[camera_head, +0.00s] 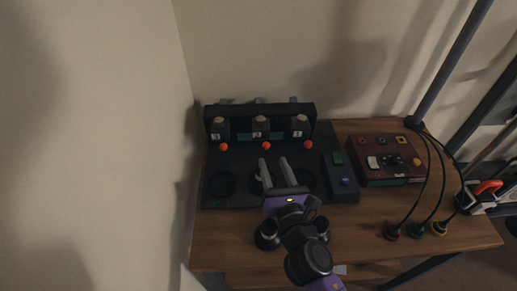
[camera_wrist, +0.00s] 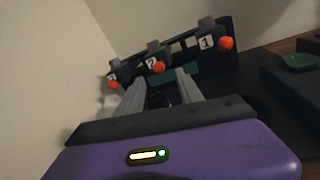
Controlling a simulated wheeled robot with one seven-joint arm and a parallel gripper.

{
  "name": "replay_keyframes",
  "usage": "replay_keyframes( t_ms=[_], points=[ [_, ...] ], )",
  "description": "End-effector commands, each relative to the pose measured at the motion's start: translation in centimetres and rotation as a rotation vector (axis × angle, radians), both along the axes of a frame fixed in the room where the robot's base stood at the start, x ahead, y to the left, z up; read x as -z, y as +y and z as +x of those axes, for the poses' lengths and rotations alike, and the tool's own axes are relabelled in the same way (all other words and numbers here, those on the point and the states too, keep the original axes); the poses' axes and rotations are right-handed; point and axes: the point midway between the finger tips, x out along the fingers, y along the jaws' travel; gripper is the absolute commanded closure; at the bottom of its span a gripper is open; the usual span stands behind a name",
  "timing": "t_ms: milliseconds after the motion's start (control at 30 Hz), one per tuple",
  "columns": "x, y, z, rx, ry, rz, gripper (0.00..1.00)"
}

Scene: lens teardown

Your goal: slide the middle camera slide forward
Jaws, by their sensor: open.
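The middle camera slide (camera_head: 260,127) is a grey unit labelled 2 on the black rack (camera_head: 233,109), with an orange-red knob (camera_head: 266,146) at its lower front. In the wrist view the middle slide (camera_wrist: 153,50) and its knob (camera_wrist: 158,67) show just beyond my fingertips. Similar slides stand on either side, left (camera_head: 219,128) and right (camera_head: 300,126), each with its own knob. My gripper (camera_head: 274,160) is open with nothing seen between its fingers. It points toward the middle knob, a little short of it and apart from it in the head view.
Dark rings (camera_head: 221,184) lie on the black base before the rack, one partly hidden by my gripper. A dark box (camera_head: 341,176) with a green panel and purple button stands right. Beyond it are a red control box (camera_head: 386,160) and cabled plugs (camera_head: 415,231). A wall bounds the left.

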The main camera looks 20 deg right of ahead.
Motion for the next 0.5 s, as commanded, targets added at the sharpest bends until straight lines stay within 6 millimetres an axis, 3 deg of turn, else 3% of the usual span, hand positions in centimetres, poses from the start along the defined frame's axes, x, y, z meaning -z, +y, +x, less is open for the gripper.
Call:
replay_keyframes(
  t_ms=[500],
  points=[
    [-0.1,-0.8,6.6,0.0,-0.001,-0.002,0.57]
  ],
)
